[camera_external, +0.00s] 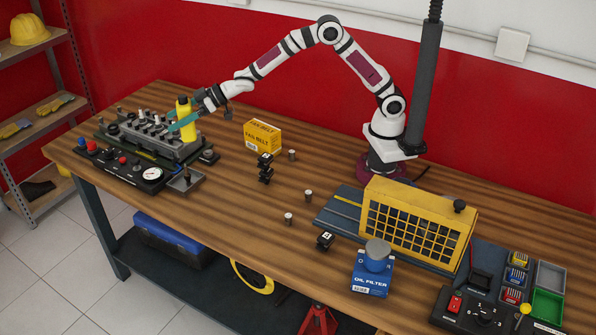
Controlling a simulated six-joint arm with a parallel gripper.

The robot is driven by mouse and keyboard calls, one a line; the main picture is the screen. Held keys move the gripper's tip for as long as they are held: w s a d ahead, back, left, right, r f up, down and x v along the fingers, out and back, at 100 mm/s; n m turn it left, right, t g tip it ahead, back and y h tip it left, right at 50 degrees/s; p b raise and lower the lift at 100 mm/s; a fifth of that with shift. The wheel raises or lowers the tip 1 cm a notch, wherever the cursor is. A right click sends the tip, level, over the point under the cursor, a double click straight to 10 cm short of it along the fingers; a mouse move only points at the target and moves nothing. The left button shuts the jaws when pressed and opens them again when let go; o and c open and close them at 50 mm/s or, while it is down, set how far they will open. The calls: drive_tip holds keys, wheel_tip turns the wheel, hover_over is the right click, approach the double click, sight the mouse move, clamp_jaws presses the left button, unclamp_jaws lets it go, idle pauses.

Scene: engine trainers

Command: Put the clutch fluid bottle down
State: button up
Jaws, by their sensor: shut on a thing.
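The clutch fluid bottle (184,108) is yellow with a dark cap and stands roughly upright at the far left of the bench. My gripper (187,118) is shut on it, with teal fingers around its body. The bottle is at the right end of the grey engine block trainer (150,139). Whether its base touches anything is too small to tell.
A control panel with gauge (151,174) lies in front of the engine block, with a small grey tray (186,183) beside it. A yellow fan belt box (262,135) stands to the right. Bare wood (235,195) lies between tray and small cylinders.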

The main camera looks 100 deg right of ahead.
drive_tip(key=s+d+f+m+g+h, duration=0.3)
drive_tip(key=d+m+h, duration=0.2)
drive_tip(key=d+h, duration=0.1)
drive_tip(key=s+d+f+m+g+h, duration=0.2)
drive_tip(key=s+d+f+m+h, duration=0.15)
drive_tip(key=d+m+h, duration=0.2)
drive_tip(key=s+f+m+g, duration=0.1)
drive_tip(key=s+f, duration=0.1)
drive_tip(key=f, duration=0.2)
drive_tip(key=s+f+m+g+h, duration=0.1)
drive_tip(key=s+f, duration=0.1)
drive_tip(key=f, duration=0.3)
drive_tip(key=s+f+m+g, duration=0.1)
drive_tip(key=s+f, duration=0.1)
drive_tip(key=f, duration=0.3)
drive_tip(key=shift+a+m+h, duration=0.2)
drive_tip(key=shift+m+h, duration=0.05)
drive_tip(key=shift+f, duration=0.1)
